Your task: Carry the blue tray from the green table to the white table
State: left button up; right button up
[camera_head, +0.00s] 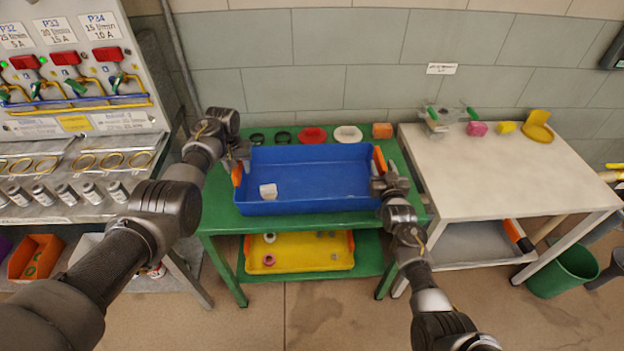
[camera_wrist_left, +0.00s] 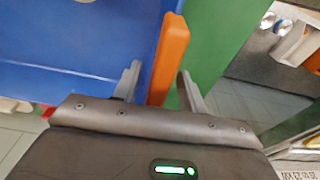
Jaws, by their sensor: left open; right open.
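The blue tray (camera_head: 330,180) lies on the green table (camera_head: 215,200), with a small white object (camera_head: 268,191) inside it. It has an orange handle on each short side. My left gripper (camera_head: 238,160) is at the left handle (camera_head: 237,174). In the left wrist view its open fingers (camera_wrist_left: 158,85) stand on either side of the orange handle (camera_wrist_left: 172,55), with gaps visible. My right gripper (camera_head: 380,176) is open at the right handle (camera_head: 379,158); its fingers are partly hidden. The white table (camera_head: 490,180) stands to the right of the green table, a narrow gap between them.
Several items line the green table's back edge, including a red dish (camera_head: 312,135). A yellow tray (camera_head: 300,252) lies below. A green bin (camera_head: 565,272) stands right.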

pick_arm(q)
jog(key=shift+f, duration=0.25)
pick_arm(e)
jog(key=shift+w, duration=0.3)
pick_arm(q)
grip_shut()
pick_arm(e)
grip_shut()
jog(key=shift+r, duration=0.15)
